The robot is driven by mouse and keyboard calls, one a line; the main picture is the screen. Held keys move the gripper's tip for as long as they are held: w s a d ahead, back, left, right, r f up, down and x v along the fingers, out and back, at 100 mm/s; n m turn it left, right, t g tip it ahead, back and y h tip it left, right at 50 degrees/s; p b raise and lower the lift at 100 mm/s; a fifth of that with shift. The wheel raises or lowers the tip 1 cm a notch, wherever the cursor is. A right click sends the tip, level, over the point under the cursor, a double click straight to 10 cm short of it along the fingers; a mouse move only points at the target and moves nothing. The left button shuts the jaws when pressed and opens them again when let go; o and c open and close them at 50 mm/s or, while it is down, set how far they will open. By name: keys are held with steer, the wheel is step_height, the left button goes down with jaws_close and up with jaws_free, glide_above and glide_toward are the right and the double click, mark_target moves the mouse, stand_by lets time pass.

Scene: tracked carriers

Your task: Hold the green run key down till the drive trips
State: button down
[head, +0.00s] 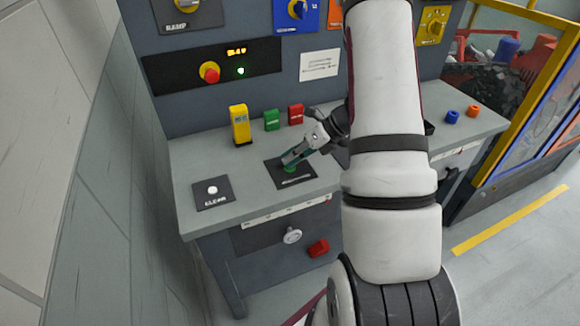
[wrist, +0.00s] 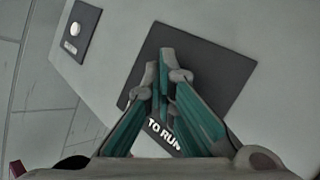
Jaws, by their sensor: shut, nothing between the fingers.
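The green run key (head: 290,169) sits on a dark square plate (head: 298,180) on the grey bench top. My gripper (head: 289,161) is shut and empty, its fingertips at the key from above. I cannot tell how far the key is pressed. In the wrist view my gripper (wrist: 166,75) is over the dark plate (wrist: 222,75), which carries the lettering "TO RUN", and its fingers hide the key. On the back panel a small display (head: 236,51) shows yellow characters, too small to read surely, above a lit green lamp (head: 240,71).
A plate with a white button (head: 212,190) lies left of the key plate. Yellow (head: 240,125), green (head: 271,120) and red (head: 295,114) blocks stand at the bench's back. A red mushroom button (head: 209,72) is on the panel. Two blue and orange rings (head: 453,117) lie right.

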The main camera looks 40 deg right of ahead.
steer(key=shift+r, duration=0.1)
stand_by(0.8)
steer(key=shift+r+p, duration=0.55)
steer(key=shift+r, duration=0.25)
steer(key=shift+r, duration=0.15)
steer(key=shift+r+p, duration=1.3)
steer(key=shift+r, duration=1.05)
